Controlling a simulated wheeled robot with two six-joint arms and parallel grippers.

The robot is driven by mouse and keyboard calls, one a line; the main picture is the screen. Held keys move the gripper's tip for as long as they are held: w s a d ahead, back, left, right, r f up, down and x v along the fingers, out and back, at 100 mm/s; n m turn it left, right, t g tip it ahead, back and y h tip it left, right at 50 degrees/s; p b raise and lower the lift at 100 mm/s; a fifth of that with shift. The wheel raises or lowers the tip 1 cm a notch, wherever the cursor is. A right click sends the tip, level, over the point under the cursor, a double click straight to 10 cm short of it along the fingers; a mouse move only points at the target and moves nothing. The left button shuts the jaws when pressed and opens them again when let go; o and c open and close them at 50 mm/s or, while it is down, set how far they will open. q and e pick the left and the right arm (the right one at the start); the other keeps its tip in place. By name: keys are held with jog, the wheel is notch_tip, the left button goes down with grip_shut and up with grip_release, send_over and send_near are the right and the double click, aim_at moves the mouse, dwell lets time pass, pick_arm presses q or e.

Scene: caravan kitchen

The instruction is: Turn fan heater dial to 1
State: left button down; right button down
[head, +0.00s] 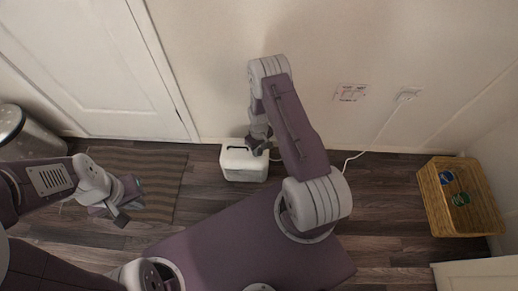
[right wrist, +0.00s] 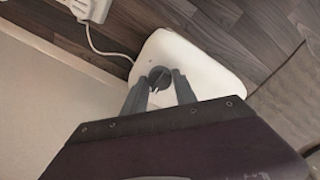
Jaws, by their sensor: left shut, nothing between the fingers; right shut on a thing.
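The white fan heater (head: 243,165) stands on the floor against the wall, with a dark carry handle showing on it. In the right wrist view the heater (right wrist: 190,55) shows from above, with its round dark grey dial (right wrist: 159,77) on the top. My right gripper (right wrist: 160,85) is shut on the dial, one finger on each side. A light pointer line shows on the dial, but its setting is too small to read. In the head view my right arm hides part of the heater and the dial. My left gripper (head: 122,212) is shut and empty, above the floor at the left.
A brown striped mat (head: 150,165) lies left of the heater. A metal bin (head: 30,140) stands at the far left. A wicker basket (head: 455,215) with green and blue items stands at the right. A white cable (head: 375,137) runs from the wall socket (head: 408,94) towards the heater.

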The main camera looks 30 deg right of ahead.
jog(key=shift+r+m+p, duration=0.1)
jog(key=shift+m+p, duration=0.45)
jog(key=shift+m, duration=0.55)
jog(key=m+p, duration=0.1)
jog(key=m, duration=0.2)
jog(key=m+p, duration=0.1)
jog(key=m, duration=0.5)
jog(key=shift+p, duration=0.35)
jog(key=shift+m, duration=0.4)
jog(key=c, duration=1)
grip_release()
jog(key=shift+o, duration=0.2)
